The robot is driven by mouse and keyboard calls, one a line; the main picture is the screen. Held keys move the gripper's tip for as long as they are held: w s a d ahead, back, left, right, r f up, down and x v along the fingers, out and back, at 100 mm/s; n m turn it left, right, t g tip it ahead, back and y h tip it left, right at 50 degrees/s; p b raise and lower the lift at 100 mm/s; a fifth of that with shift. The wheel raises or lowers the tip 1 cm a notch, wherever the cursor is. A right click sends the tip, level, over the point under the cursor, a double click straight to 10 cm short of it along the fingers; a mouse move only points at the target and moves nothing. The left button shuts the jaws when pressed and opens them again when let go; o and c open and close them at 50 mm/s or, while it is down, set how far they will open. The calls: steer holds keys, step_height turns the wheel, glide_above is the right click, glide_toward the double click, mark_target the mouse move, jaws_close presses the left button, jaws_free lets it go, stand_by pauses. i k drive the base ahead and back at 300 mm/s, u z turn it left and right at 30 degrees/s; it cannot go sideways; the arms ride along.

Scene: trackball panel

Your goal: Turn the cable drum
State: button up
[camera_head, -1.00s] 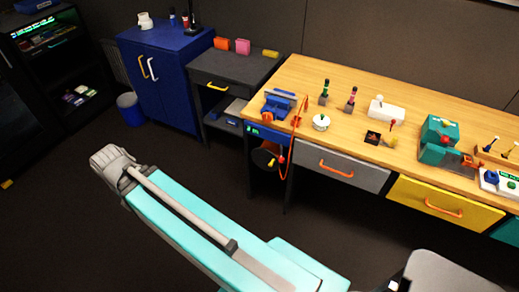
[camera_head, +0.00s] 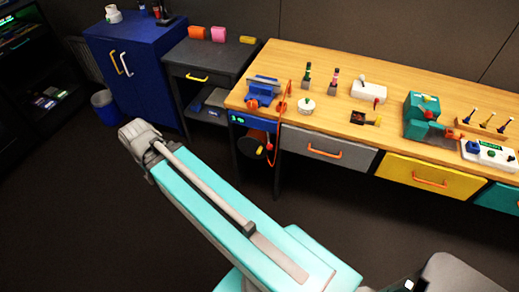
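The cable drum appears to be the dark round reel (camera_head: 249,146) on the left end of the workbench, below the tabletop. It is small and dim in the head view, so its details are hard to make out. An orange cable (camera_head: 281,115) hangs beside it, and a small red part (camera_head: 270,147) shows at its right side. My teal arm link crosses the lower middle of the picture, with its grey joint left of the drum. My gripper is not in view.
The wooden workbench (camera_head: 330,70) carries a blue vise (camera_head: 264,90), a teal machine (camera_head: 421,114) and several small tools. Grey (camera_head: 326,151) and yellow (camera_head: 433,178) drawers sit below. A blue cabinet (camera_head: 135,75) and bin (camera_head: 104,103) stand left. Dark floor lies open before the bench.

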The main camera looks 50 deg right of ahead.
mark_target(254, 145)
steer(key=z, duration=1.25)
steer(key=k, duration=0.55)
steer(key=z, duration=0.05)
steer(key=i, duration=0.5)
steer(key=z, duration=0.3)
